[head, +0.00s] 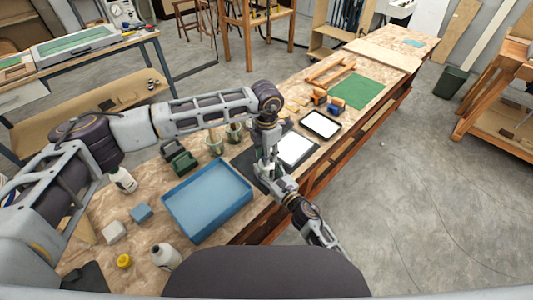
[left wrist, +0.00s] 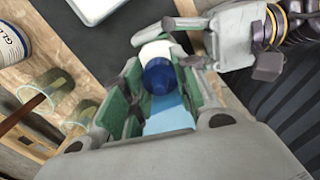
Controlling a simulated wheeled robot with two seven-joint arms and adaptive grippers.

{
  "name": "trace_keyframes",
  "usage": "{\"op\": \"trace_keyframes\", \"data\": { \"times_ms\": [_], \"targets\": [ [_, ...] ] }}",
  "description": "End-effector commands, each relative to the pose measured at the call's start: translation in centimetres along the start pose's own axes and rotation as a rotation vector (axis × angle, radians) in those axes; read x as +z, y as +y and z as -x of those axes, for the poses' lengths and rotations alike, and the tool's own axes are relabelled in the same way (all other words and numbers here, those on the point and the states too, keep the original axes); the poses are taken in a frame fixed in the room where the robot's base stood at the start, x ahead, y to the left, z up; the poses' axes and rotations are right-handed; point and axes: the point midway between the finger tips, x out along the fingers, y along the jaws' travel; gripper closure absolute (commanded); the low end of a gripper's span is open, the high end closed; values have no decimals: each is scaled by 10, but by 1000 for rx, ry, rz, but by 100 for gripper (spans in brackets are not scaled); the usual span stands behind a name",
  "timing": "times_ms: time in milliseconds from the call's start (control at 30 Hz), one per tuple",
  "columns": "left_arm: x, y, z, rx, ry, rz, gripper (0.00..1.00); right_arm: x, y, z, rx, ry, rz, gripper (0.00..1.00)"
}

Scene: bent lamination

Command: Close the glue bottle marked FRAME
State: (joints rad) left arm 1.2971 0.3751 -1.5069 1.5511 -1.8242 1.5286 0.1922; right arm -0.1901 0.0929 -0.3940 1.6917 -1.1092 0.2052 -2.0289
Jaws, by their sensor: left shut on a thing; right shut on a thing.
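My left gripper (head: 266,160) reaches down over the bench from the left and meets my right gripper (head: 272,176), which comes from the front. In the left wrist view, the left gripper's green-padded fingers (left wrist: 150,98) close around a dark blue cap (left wrist: 158,76). A white bottle body (left wrist: 157,49) shows just beyond the cap. My right gripper (left wrist: 212,35) reaches to this bottle from the upper right; its fingertips are partly hidden. In the head view the grippers mostly hide the bottle. No FRAME marking is readable, and I cannot tell how far the cap is seated.
A blue tray (head: 178,212) lies in front of the grippers. Glass cups (head: 215,144) are close behind.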

Motion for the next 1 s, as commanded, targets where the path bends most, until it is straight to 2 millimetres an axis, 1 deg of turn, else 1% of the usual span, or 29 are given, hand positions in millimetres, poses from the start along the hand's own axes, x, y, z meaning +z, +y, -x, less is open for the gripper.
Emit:
{"op": "trace_keyframes", "data": {
  "times_ms": [700, 867, 900, 1000],
  "targets": [
    [0, 2, 0, 3, 0, -595, 100, 0, 0, 0, 0, 0, 0, 100],
    [0, 2, 0, 2, 0, -601, 100, 0, 0, 0, 0, 0, 0, 100],
    [0, 2, 0, 2, 0, -600, 67, 0, 0, 0, 0, 0, 0, 100],
    [0, 1, 0, 2, 0, -600, 55, 0, 0, 0, 0, 0, 0, 100]
  ]
}}
